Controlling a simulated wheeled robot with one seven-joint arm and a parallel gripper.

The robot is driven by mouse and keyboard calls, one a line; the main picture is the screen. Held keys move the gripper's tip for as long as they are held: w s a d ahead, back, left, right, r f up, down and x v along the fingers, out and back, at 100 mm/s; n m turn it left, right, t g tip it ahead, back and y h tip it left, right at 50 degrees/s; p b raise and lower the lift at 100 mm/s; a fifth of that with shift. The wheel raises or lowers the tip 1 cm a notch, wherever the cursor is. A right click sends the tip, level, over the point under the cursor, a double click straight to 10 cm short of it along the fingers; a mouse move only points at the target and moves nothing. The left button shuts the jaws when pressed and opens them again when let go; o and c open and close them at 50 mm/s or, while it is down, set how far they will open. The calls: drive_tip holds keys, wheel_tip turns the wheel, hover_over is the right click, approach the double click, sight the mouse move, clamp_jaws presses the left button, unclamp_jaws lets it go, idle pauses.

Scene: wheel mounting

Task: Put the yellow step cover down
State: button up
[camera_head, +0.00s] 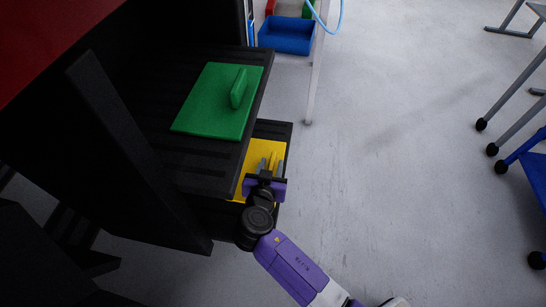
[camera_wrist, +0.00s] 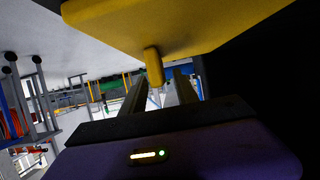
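The yellow step cover (camera_head: 247,186) is a flat plate on the lower black step (camera_head: 275,129), partly under the upper step's edge. Its upright handle (camera_head: 273,159) stands between the two fingers of my gripper (camera_head: 271,166). In the wrist view the cover (camera_wrist: 190,22) fills the top and its handle (camera_wrist: 153,66) sits between the fingertips of my gripper (camera_wrist: 160,82). The fingers are apart, with a gap showing beside the handle, so it does not look clamped. Part of the cover is hidden by the gripper and upper step.
A green cover (camera_head: 212,105) with a handle lies on the upper black step (camera_head: 183,150). A dark slanted beam (camera_head: 130,145) stands at left. A blue bin (camera_head: 287,36) is at the back. Wheeled frames stand at the far right. The floor (camera_head: 400,170) right of the steps is clear.

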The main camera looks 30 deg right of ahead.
drive_tip(key=p+v, duration=0.1)
drive_tip(key=v, duration=0.6)
drive_tip(key=shift+s+a, duration=0.2)
drive_tip(key=shift+s, duration=0.1)
drive_tip(key=a+n+y, duration=0.1)
drive_tip(key=w+a+r+n+t+y, duration=0.1)
drive_tip(key=a, duration=0.1)
drive_tip(key=w+a+n, duration=0.1)
drive_tip(key=shift+w+a+r+n+t+y, duration=0.25)
drive_tip(key=shift+a+n+t+y, duration=0.05)
drive_tip(key=shift+a+n+y, duration=0.1)
drive_tip(key=shift+s+a+r+n+t+y, duration=0.1)
drive_tip(key=shift+a+n+t+y, duration=0.05)
drive_tip(key=shift+a+n+y, duration=0.3)
drive_tip(key=shift+s+a+n+t+y, duration=0.1)
drive_tip(key=shift+a+n+t+y, duration=0.05)
drive_tip(key=shift+a+n+y, duration=0.3)
drive_tip(key=s+d+r+n+t+y, duration=0.1)
drive_tip(key=s+d+r, duration=0.3)
drive_tip(key=s, duration=0.8)
drive_tip(key=s+d+r+y, duration=0.1)
drive_tip(key=s+d+r, duration=0.3)
drive_tip(key=s, duration=0.7)
drive_tip(key=s+d+r+n+t+y, duration=0.15)
drive_tip(key=s+r, duration=0.45)
drive_tip(key=s, duration=0.6)
wheel_tip(320, 180, up, 24)
drive_tip(key=p, duration=2.4)
drive_tip(key=shift+d+m+g+p, duration=0.35)
drive_tip(key=shift+m, duration=0.1)
